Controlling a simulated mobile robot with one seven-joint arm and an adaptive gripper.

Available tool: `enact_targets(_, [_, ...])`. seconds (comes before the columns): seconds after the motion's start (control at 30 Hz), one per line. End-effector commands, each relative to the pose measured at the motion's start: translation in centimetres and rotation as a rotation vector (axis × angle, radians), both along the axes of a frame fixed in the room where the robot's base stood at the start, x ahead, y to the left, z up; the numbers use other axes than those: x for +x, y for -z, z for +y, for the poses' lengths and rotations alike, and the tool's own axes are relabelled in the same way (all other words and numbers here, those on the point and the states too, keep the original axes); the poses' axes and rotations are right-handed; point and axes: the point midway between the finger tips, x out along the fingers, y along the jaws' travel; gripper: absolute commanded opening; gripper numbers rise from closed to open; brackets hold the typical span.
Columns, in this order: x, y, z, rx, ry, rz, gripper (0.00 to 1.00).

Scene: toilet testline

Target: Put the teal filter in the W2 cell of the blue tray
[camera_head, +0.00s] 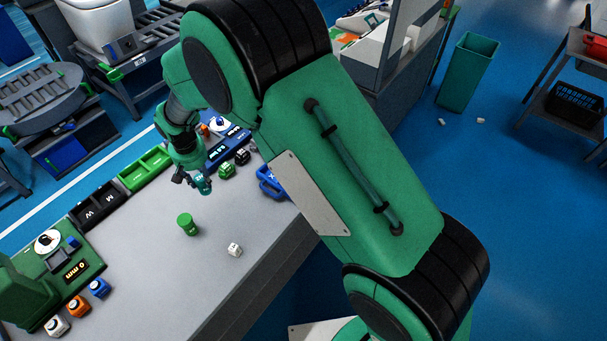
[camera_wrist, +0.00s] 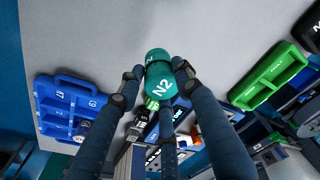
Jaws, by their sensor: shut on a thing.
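The teal filter (camera_wrist: 158,78), a small cylinder lettered N2, is held between the fingers of my gripper (camera_wrist: 155,85) in the wrist view. In the head view, the teal filter (camera_head: 204,187) hangs under my gripper (camera_head: 192,178) over the grey table. The blue tray (camera_wrist: 72,106) lies on the table at the left of the wrist view, apart from the filter. Its cell labels are too small to read surely, so I cannot tell which cell is W2. In the head view, the blue tray (camera_head: 268,183) is partly hidden behind my arm.
A green cylinder (camera_head: 187,225) and a small white block (camera_head: 235,249) stand on the table (camera_head: 150,262). A green tray (camera_head: 146,170) and a black tray (camera_head: 97,207) line the far edge. Green and black items (camera_head: 227,170) sit near the blue tray. Open table lies in front.

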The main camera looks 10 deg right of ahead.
Motion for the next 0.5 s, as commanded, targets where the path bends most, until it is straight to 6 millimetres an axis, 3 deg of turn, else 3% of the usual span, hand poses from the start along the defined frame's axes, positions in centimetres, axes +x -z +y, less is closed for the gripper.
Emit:
enact_targets(0.03, [0.4,0.2,-2.3,0.0,0.033,0.001,0.03])
enact_targets(0.27, [1.1,0.8,-11.7,0.001,0.177,0.001,0.03])
enact_targets(0.5, [0.1,1.6,-21.2,0.002,0.325,0.003,0.03])
